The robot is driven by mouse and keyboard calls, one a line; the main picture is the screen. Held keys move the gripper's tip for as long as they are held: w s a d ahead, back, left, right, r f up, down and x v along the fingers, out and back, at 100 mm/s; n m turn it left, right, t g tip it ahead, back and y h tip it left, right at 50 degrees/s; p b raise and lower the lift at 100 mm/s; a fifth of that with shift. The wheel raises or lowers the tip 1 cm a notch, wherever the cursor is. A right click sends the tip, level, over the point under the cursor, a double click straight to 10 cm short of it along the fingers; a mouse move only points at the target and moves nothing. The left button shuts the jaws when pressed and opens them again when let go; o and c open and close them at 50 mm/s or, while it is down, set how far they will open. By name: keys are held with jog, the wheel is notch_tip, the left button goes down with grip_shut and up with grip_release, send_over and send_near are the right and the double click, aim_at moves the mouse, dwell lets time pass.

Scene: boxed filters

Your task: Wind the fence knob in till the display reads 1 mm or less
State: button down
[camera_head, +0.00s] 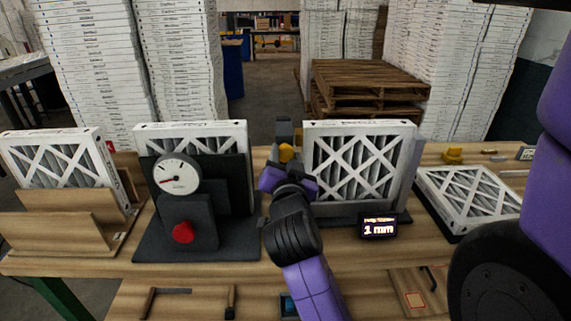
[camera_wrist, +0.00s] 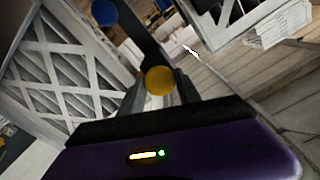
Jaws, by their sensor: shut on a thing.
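The display (camera_head: 378,228) is a small black box on the bench, and it reads "1 mm". The fence knob (camera_head: 286,152) is yellow and sits on a dark upright just left of a white-framed filter (camera_head: 358,165). My gripper (camera_head: 284,168) is at the knob, with my purple and black arm reaching up from below. In the wrist view the round yellow knob (camera_wrist: 159,80) is between the fingers, which are shut on it. The filter (camera_wrist: 75,50) stands to the left there. A blue round part (camera_wrist: 104,12) is on the dark upright beyond the knob.
A black gauge stand with a white dial (camera_head: 174,174) and red button (camera_head: 183,232) stands left of my arm. Another filter leans in a wooden rack (camera_head: 60,225) at far left. One filter lies flat in a tray (camera_head: 470,198) at right. A yellow object (camera_head: 453,155) lies behind it.

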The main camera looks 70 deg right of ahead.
jog(key=m+b, duration=0.3)
jog(key=m, duration=0.1)
jog(key=shift+w+a+f, duration=0.1)
jog(key=shift+f, duration=0.05)
jog(key=shift+m+b, duration=1)
jog(key=shift+m, duration=0.4)
jog(key=c, duration=0.9)
grip_release()
jog(key=shift+o, duration=0.2)
